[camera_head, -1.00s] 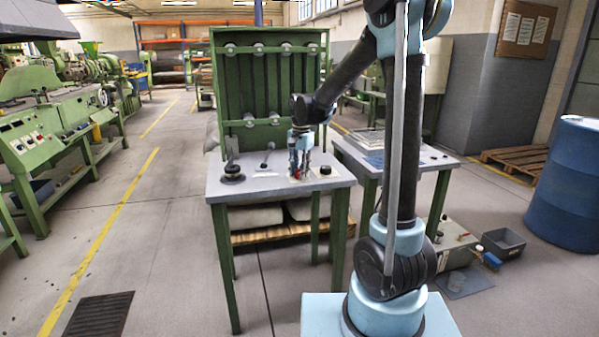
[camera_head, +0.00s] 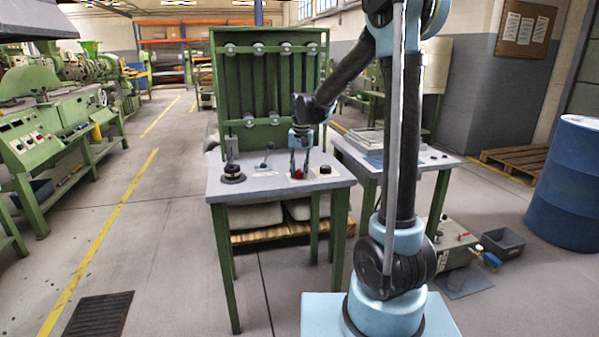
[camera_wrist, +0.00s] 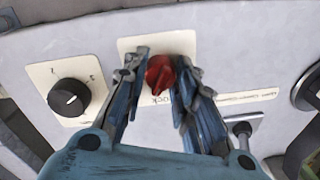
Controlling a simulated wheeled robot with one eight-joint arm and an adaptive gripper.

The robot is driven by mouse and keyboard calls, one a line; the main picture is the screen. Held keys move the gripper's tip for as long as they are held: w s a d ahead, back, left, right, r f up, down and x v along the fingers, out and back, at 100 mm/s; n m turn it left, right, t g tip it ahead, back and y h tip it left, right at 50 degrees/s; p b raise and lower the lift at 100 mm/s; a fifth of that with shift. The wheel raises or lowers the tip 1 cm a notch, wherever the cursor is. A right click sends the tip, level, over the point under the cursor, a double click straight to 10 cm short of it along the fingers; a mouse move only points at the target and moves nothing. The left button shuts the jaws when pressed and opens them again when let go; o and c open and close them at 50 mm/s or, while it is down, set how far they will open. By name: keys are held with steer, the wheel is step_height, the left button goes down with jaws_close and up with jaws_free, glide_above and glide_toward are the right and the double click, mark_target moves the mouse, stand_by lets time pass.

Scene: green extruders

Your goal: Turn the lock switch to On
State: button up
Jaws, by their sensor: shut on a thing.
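The lock switch is a red knob (camera_wrist: 160,74) on a cream label plate (camera_wrist: 183,43) whose lettering is partly hidden. In the head view the red knob (camera_head: 298,174) sits on the grey table top (camera_head: 240,190). My gripper (camera_wrist: 160,75) is over the plate with one finger on each side of the knob, shut on it. In the head view my gripper (camera_head: 299,165) points down at the knob. The knob's exact setting is hard to read, as the fingers cover part of the plate.
A black dial (camera_wrist: 69,97) on its own plate is beside the lock switch; it also shows in the head view (camera_head: 325,169). A small lever (camera_head: 268,153) and a round black control (camera_head: 232,174) stand to the left. A green rack (camera_head: 268,85) rises behind the table.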

mark_target(301, 171)
steer(key=n, duration=0.5)
steer(key=shift+n, duration=0.4)
stand_by(0.4)
steer(key=o, duration=1.1)
steer(key=r, duration=1.2)
steer(key=shift+w+d, duration=0.25)
steer(key=shift+d, duration=0.05)
steer(key=shift+f, duration=0.1)
